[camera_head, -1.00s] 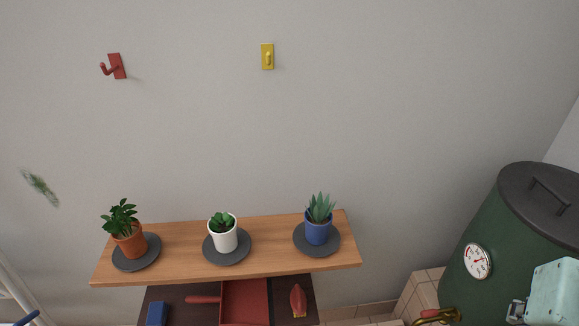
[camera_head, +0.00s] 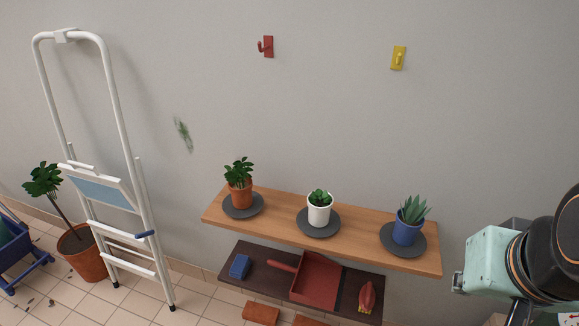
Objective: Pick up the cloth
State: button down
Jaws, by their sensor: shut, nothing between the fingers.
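I make out no cloth in this view. A small blue block (camera_head: 240,267) lies on the dark lower shelf (camera_head: 262,275); I cannot tell if it is a sponge or folded fabric. A red hook (camera_head: 267,46) and a yellow hook (camera_head: 398,58) on the wall hang empty. Part of my mint and black arm shows at the right edge, but I make out no fingers of my gripper.
Three potted plants stand on dark saucers on the wooden upper shelf (camera_head: 432,262). A white stepladder (camera_head: 115,90) leans at the left near a large potted plant (camera_head: 85,255) and a blue cart (camera_head: 25,265). Terracotta blocks (camera_head: 261,313) lie below the shelves. Tiled floor shows between ladder and shelves.

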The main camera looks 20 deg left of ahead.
aim_at(240, 267)
jog(key=u, duration=1.5)
jog(key=i+j+z, duration=0.2)
jog(key=j, duration=0.25)
jog(key=j+z, duration=0.2)
jog(key=j, duration=0.25)
jog(key=k, duration=0.65)
jog(key=i+z, duration=0.4)
jog(key=i, duration=0.4)
